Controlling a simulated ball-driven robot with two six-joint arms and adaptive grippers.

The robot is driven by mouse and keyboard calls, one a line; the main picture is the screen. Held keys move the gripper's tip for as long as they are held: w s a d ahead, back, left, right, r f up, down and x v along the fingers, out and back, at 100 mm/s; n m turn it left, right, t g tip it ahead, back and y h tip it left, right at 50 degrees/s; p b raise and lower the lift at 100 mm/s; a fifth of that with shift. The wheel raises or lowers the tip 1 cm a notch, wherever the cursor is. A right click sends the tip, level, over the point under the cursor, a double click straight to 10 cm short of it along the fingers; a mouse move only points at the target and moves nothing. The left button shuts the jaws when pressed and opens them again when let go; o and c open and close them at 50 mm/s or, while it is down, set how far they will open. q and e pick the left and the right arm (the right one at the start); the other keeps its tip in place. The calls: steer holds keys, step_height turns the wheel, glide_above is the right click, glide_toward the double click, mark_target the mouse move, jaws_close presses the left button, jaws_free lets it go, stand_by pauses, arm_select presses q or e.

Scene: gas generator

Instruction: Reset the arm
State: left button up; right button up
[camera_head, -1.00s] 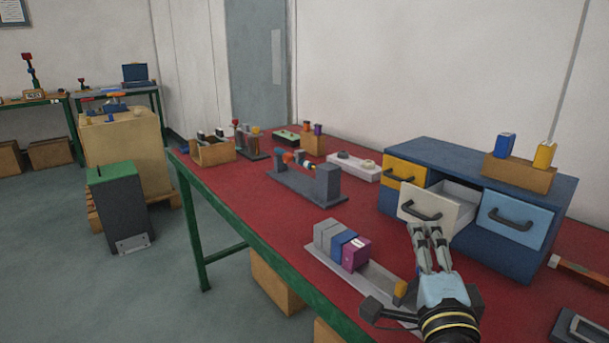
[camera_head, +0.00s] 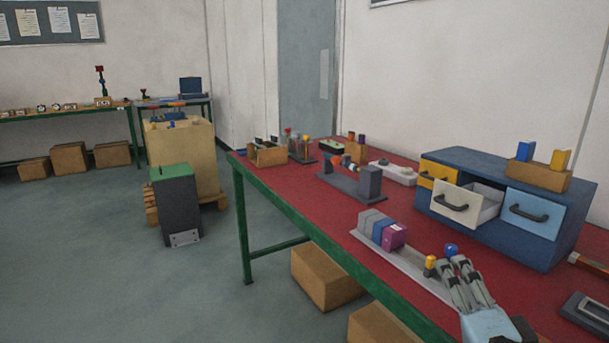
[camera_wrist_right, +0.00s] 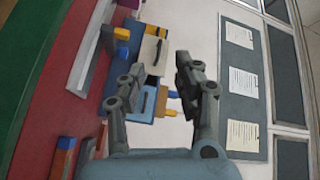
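My right gripper (camera_head: 461,262) is at the lower right of the head view, over the front part of the red workbench (camera_head: 300,205). In the right wrist view the two fingers (camera_wrist_right: 158,66) stand apart with nothing between them. A small yellow piece (camera_head: 430,265) and a small blue piece (camera_head: 451,249) show close beside the fingertips. Both also show in the wrist view, the yellow one (camera_wrist_right: 122,34) and the blue one (camera_wrist_right: 122,52), apart from the fingers. My left gripper is not in view.
A blue cabinet (camera_head: 480,165) with a white drawer (camera_head: 462,205) pulled out stands behind the gripper. A grey rack (camera_head: 400,262) with grey, blue and purple blocks lies to its left. Cardboard boxes (camera_head: 325,277) sit under the bench. Open floor (camera_head: 110,250) lies at left.

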steer(key=s+a+f+n+g+y, duration=0.2)
steer(key=s+f+n+g+y, duration=0.25)
steer(key=s+n+g, duration=0.45)
steer(key=s+d+f+n+g+h, duration=0.1)
steer(key=s+d+n+g+h, duration=0.2)
steer(key=s, duration=0.6)
steer(key=s+d+n+g+h, duration=0.1)
steer(key=s+d+n+g, duration=0.25)
steer(key=s, duration=0.45)
steer(key=s+d+f, duration=0.2)
steer(key=f, duration=1.2)
steer(key=s+d+f, duration=0.1)
steer(key=s+f, duration=0.1)
steer(key=f, duration=1.2)
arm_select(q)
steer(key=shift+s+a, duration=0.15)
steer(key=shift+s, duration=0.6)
arm_select(e)
steer(key=s+f+g, duration=0.2)
steer(key=s+f, duration=1.2)
steer(key=s, duration=0.2)
steer(key=shift+s+d+f, duration=0.2)
steer(key=shift+s+d, duration=0.15)
steer(key=shift+d, duration=0.05)
